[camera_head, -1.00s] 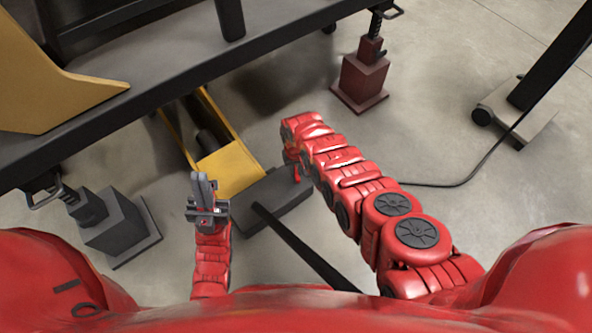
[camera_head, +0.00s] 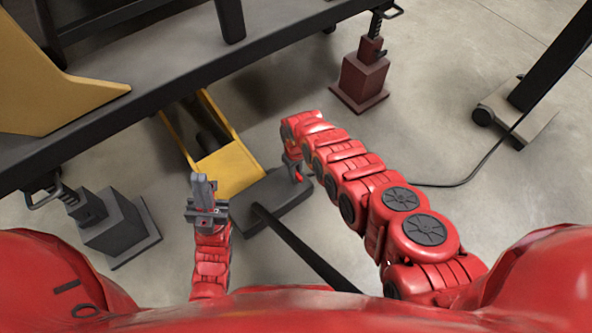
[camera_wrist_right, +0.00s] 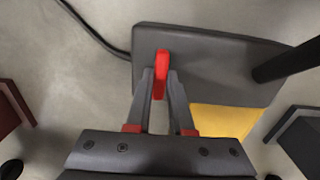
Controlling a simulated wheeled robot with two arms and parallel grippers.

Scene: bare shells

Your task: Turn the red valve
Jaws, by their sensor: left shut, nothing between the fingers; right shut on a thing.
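The red valve (camera_wrist_right: 160,68) is a narrow red piece standing on the dark grey box in the right wrist view. My right gripper (camera_wrist_right: 160,82) is shut on it, with one finger on each side. In the head view the valve shows as a small red spot (camera_head: 298,177) on the box, mostly hidden by my right arm and gripper (camera_head: 295,168). The dark grey box (camera_head: 262,208) lies on the floor beside a yellow part. My left gripper (camera_head: 203,188) is shut and empty, pointing up, left of the box.
A yellow frame (camera_head: 225,165) joins the box. A dark bar (camera_head: 300,248) runs from the box toward me. A black cable (camera_head: 470,178) lies on the floor. A grey jack (camera_head: 115,225) stands left, a dark red jack (camera_head: 362,78) at the back. Open floor lies right.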

